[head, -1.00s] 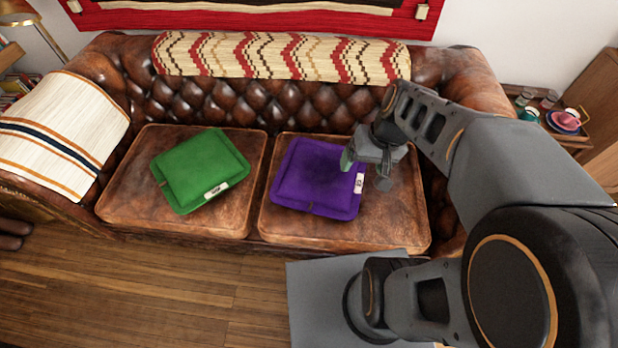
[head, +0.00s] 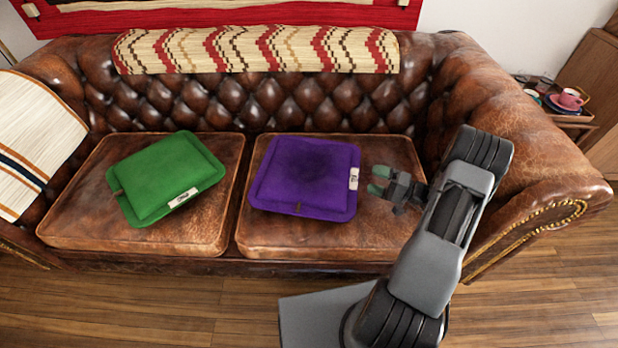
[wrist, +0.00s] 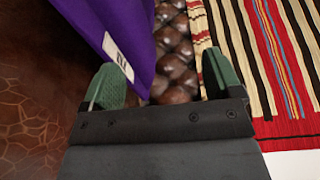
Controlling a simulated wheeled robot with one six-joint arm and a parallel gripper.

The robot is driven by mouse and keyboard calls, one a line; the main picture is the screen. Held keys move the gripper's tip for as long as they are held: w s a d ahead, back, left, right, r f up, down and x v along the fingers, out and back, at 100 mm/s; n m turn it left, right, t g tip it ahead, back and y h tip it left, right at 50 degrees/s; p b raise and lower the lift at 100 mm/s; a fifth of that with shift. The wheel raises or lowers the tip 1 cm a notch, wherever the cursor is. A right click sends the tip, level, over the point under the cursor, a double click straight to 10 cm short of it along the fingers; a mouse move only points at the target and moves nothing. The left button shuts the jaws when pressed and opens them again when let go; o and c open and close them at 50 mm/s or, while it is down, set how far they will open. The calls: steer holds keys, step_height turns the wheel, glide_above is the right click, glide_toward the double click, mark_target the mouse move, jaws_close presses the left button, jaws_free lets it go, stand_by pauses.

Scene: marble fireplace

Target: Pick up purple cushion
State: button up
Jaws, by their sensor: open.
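The purple cushion (head: 305,176) lies flat on the right seat of a brown leather sofa, with a white label on its right edge. My gripper (head: 377,180) is just to the right of that labelled edge, low over the seat, open and empty. In the wrist view the two green fingertips (wrist: 163,84) are spread apart. The purple cushion (wrist: 112,28) fills the upper left there, its label close to the left fingertip. Whether that fingertip touches the cushion I cannot tell.
A green cushion (head: 166,179) lies on the left seat. The tufted backrest (head: 250,103) rises behind, with a patterned throw (head: 255,50) on top. The sofa's right armrest (head: 520,140) is beside my arm. A side table with cups (head: 571,98) stands at the far right.

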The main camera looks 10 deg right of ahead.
steer(key=b, duration=0.2)
glide_toward(352, 186)
steer(key=x, duration=0.3)
steer(key=shift+w+a+f, duration=0.1)
steer(key=shift+w+f, duration=0.05)
steer(key=shift+f, duration=0.15)
steer(key=shift+b+x, duration=0.35)
steer(key=shift+x, duration=3.05)
steer(key=shift+c, duration=0.5)
steer(key=shift+r, duration=0.1)
steer(key=c, duration=0.8)
